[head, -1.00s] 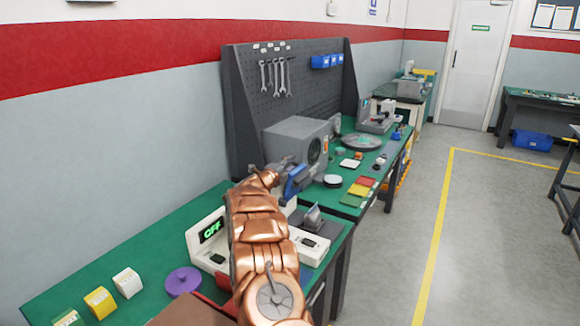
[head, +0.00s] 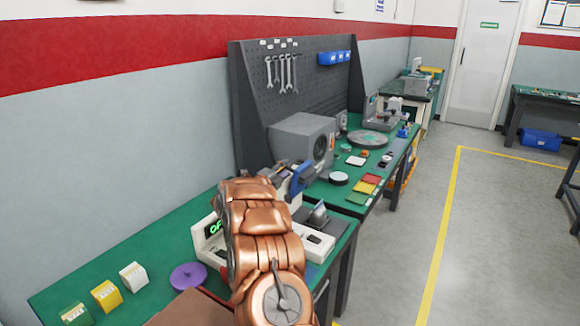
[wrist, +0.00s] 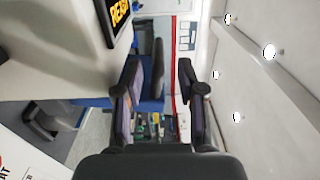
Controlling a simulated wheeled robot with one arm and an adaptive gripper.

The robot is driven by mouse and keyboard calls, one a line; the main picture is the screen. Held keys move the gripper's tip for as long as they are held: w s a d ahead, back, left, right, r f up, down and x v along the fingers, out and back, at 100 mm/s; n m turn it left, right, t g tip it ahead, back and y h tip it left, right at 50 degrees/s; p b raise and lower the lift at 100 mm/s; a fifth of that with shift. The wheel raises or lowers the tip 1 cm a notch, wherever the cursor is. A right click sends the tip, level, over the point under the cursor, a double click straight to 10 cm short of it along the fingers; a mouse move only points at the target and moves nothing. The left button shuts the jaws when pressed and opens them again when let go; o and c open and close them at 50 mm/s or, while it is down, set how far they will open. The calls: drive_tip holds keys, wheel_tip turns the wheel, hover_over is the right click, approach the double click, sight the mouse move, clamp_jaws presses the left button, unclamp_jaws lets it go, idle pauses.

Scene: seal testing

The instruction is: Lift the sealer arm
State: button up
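The sealer is a white machine (head: 318,240) on the near green bench in the head view, with a green-lit display (head: 214,228) partly hidden by my copper arm. A blue part (head: 300,178), probably the sealer arm, rises above it just beyond my wrist. In the wrist view my gripper (wrist: 161,82) is open, with its two dark fingers apart. A blue part with a dark grip (wrist: 158,68) shows between or just beyond the fingers; I cannot tell whether they touch it. An orange-lit display (wrist: 119,14) is at the top left of the wrist view.
A purple disc (head: 188,276) and several small labelled blocks, one yellow (head: 106,295), lie on the near bench. A grey boxy machine (head: 302,138) stands on the bench behind, before a dark pegboard (head: 262,85). The floor (head: 490,230) to the right is clear.

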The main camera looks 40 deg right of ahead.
drive_tip(key=v, duration=0.4)
drive_tip(key=shift+a, duration=0.35)
drive_tip(key=shift+c, duration=0.3)
